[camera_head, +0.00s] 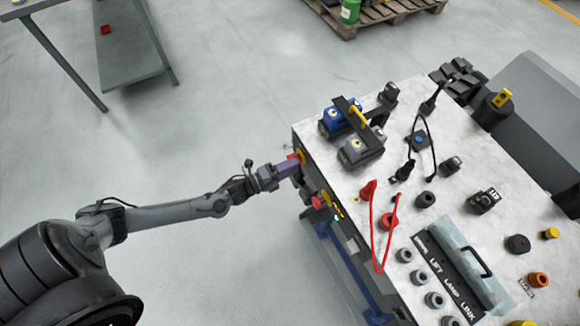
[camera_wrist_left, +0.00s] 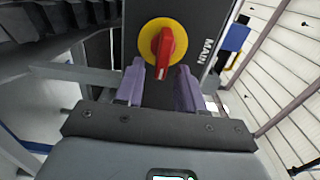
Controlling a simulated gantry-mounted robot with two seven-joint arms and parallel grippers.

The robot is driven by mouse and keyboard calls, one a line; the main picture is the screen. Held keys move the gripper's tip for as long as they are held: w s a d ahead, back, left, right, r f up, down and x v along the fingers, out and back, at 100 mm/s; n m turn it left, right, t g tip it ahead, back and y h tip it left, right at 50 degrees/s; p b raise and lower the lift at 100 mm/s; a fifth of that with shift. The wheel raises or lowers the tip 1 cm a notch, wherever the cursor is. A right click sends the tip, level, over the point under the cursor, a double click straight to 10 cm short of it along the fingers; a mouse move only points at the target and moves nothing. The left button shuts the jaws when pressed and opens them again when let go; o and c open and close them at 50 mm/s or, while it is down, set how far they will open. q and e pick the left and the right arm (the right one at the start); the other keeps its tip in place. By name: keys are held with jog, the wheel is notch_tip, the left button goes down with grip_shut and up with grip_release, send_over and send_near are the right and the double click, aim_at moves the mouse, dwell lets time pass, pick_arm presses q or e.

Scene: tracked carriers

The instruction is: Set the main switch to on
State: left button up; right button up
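The main switch is a red handle on a yellow round plate (camera_wrist_left: 163,42), mounted on a dark panel face with the word MAIN beside it. In the wrist view the red handle runs nearly up and down in the picture. In the head view the switch (camera_head: 299,156) shows at the left side of the bench. My left gripper (camera_head: 288,168) is right at it. In the wrist view its two purple fingers (camera_wrist_left: 159,80) are apart, with the lower end of the red handle between their tips. I cannot tell whether they touch it. My right gripper is not in view.
The white-topped bench (camera_head: 465,190) carries blue and grey blocks, a red cable (camera_head: 373,235), a labelled panel (camera_head: 450,275) and several knobs. Another red knob (camera_head: 320,201) sticks out below the switch. Open floor lies left of the bench; a grey table (camera_head: 130,50) stands farther back.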

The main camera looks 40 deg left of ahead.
pick_arm(q)
jog(key=p+v, duration=0.2)
jog(key=v, duration=0.9)
jog(key=shift+w, duration=0.1)
